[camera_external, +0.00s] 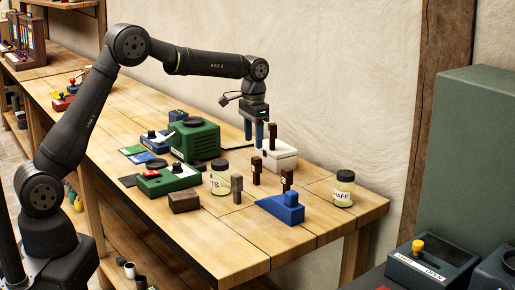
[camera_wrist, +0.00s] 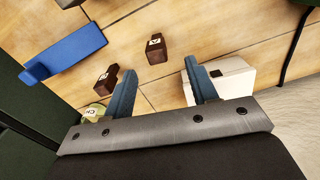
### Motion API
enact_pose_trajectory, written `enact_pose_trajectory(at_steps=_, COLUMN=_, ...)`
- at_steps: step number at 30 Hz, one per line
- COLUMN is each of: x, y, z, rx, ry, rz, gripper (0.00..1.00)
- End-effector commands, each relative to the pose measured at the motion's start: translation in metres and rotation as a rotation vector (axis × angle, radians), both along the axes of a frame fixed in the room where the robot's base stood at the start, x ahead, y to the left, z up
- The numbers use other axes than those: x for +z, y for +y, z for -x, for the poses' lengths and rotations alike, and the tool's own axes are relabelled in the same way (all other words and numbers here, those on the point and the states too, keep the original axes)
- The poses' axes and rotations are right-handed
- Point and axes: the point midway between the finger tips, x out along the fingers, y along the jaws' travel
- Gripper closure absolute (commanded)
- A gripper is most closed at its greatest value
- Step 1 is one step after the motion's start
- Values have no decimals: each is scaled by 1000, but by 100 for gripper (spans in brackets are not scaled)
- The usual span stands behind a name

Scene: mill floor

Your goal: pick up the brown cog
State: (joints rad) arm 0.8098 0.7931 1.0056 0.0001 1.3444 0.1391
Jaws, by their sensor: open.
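I cannot make out a toothed cog shape; several brown pieces stand on the bench. One dark brown piece (camera_external: 257,172) stands below and right of my gripper in the external view. Another (camera_external: 287,178) stands behind the blue block, and a third (camera_external: 272,136) is at the white box. In the wrist view, two brown pieces with pale marks show, one (camera_wrist: 156,48) beyond the gap between the fingers and one (camera_wrist: 106,80) left of the left finger. My gripper (camera_external: 253,137) is open and empty above the bench, its blue fingers (camera_wrist: 160,68) pointing down.
A white box (camera_external: 284,160) is close to my gripper. A blue block (camera_external: 281,209), two labelled jars (camera_external: 221,180) (camera_external: 344,190), a grey-brown piece (camera_external: 237,190), a brown block (camera_external: 184,202) and a green machine (camera_external: 195,143) stand around.

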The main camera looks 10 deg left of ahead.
Motion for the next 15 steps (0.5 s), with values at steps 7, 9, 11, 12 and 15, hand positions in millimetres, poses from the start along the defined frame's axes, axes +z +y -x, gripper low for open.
enact_pose_trajectory(at_steps=7, x=-49, y=0, z=1, rx=0, ry=1, rz=-1, gripper=47)
enact_pose_trajectory(at_steps=9, x=-57, y=0, z=1, rx=0, ry=1, rz=-1, gripper=47)
enact_pose_trajectory(at_steps=11, x=-61, y=0, z=0, rx=1, ry=0, rz=0, gripper=47)
enact_pose_trajectory(at_steps=12, x=-63, y=0, z=0, rx=1, ry=-1, rz=1, gripper=47)
enact_pose_trajectory(at_steps=15, x=-69, y=0, z=2, rx=0, ry=0, rz=0, gripper=47)
